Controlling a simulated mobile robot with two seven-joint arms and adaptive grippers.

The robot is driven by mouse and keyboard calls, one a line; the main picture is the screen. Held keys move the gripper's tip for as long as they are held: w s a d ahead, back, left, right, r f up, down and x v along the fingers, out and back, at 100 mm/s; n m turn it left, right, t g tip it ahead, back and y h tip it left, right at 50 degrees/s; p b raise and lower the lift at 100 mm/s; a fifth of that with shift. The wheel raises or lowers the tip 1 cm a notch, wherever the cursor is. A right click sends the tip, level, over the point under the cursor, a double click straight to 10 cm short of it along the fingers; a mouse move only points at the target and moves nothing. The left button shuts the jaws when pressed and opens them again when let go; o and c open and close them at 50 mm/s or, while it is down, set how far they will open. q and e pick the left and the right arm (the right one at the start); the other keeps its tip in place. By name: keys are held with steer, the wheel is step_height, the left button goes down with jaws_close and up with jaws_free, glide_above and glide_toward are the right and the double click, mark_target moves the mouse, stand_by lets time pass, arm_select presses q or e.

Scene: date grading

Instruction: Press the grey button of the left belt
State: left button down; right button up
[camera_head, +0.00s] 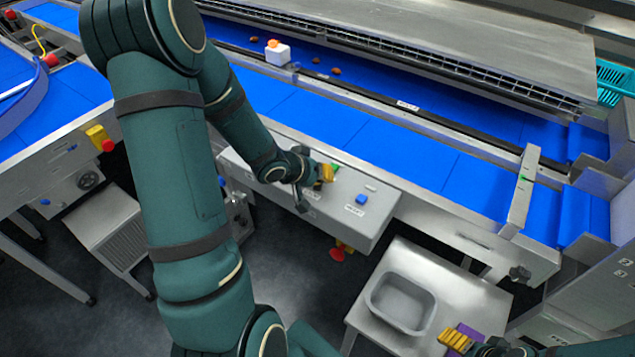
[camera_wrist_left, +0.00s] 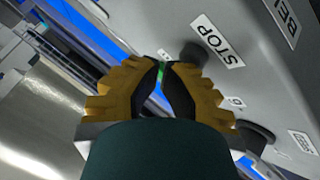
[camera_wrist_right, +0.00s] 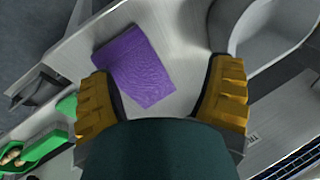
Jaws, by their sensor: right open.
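The control panel (camera_head: 345,205) of the belt is on the near side of the blue belt (camera_head: 370,135). My left gripper (camera_head: 325,173) is over its left part, fingers pointing at the panel. In the left wrist view the fingertips (camera_wrist_left: 162,68) are together, with nothing seen held. A dark grey round button (camera_wrist_left: 193,55) sits beside the STOP label (camera_wrist_left: 217,40), just right of the fingertips and apart from them. In the head view my gripper hides it. A green button (camera_head: 335,167) shows behind the fingers. My right gripper (camera_wrist_right: 160,85) is open and empty over a small table.
A blue button (camera_head: 361,199) is right of the gripper. A red emergency stop (camera_head: 337,254) hangs below the panel. The small table (camera_head: 465,288) holds a grey tub (camera_head: 400,303) and a purple cloth (camera_wrist_right: 135,65). A white block (camera_head: 278,53) and several dates lie on the far belt.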

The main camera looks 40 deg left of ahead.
mark_target(322, 185)
arm_select(q)
steer(key=shift+r+p, duration=0.75)
steer(key=shift+p, duration=0.1)
arm_select(e)
steer(key=shift+r, duration=0.95)
arm_select(q)
steer(key=shift+r, duration=0.1)
arm_select(e)
steer(key=shift+r, duration=0.1)
arm_select(q)
step_height(322, 185, up, 5)
steer(key=p, duration=0.5)
steer(key=shift+p, duration=0.3)
arm_select(e)
step_height(322, 185, up, 5)
steer(key=shift+r, duration=0.15)
arm_select(q)
steer(key=shift+s, duration=0.1)
arm_select(e)
steer(key=shift+s, duration=0.15)
